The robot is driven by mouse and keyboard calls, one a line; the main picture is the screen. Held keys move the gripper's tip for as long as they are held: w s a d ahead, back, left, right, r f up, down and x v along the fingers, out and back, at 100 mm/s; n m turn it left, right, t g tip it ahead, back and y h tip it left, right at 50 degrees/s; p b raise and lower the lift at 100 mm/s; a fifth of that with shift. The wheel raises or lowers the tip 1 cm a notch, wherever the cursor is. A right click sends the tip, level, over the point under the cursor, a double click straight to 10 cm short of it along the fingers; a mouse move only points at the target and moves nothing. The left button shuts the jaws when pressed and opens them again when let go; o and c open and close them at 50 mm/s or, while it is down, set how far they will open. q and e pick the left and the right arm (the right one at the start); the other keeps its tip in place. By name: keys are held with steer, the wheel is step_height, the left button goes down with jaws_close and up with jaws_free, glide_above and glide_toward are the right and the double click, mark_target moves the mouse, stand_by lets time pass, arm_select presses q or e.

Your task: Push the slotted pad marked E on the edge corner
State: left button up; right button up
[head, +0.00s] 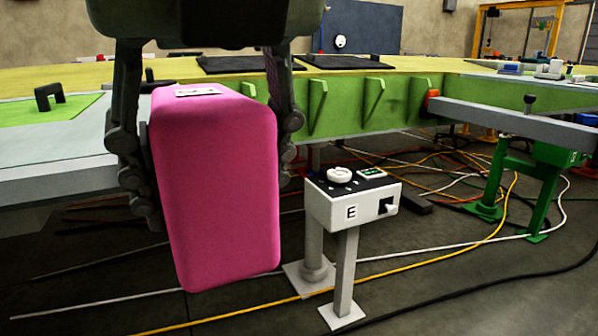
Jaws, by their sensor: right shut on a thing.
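My right gripper (214,190) hangs down from the top of the head view and is shut on a large pink pad (215,200), one finger on each side. The pad is upright with rounded edges and is held in front of the wing. A small white label (196,91) lies on its top; I cannot read it. No slot shows on the faces in view. The wing's green edge (345,105) runs behind the pad to a corner at the right, where a small orange piece (432,100) sits. My left gripper is not in view.
A white box marked E (350,212) stands on a post right of the pad. A grey beam (510,125) on a green stand (540,185) reaches the wing corner. Yellow, white and black cables (430,252) cross the floor. Black mats (345,61) lie on the wing.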

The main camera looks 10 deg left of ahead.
steer(key=shift+w+a+f, duration=0.1)
steer(key=shift+w+a, duration=0.4)
steer(key=shift+w, duration=0.25)
steer(key=shift+w+a+f, duration=0.1)
steer(key=shift+w+a, duration=0.4)
steer(key=shift+w, duration=0.25)
steer(key=shift+w, duration=0.15)
steer(key=o, duration=1.1)
steer(key=shift+o, duration=0.6)
steer(key=shift+w, duration=0.1)
steer(key=shift+a+r, duration=0.1)
steer(key=shift+r, duration=0.05)
steer(key=shift+r, duration=0.15)
steer(key=v, duration=1.1)
steer(key=shift+d, duration=0.25)
steer(key=shift+s, duration=0.25)
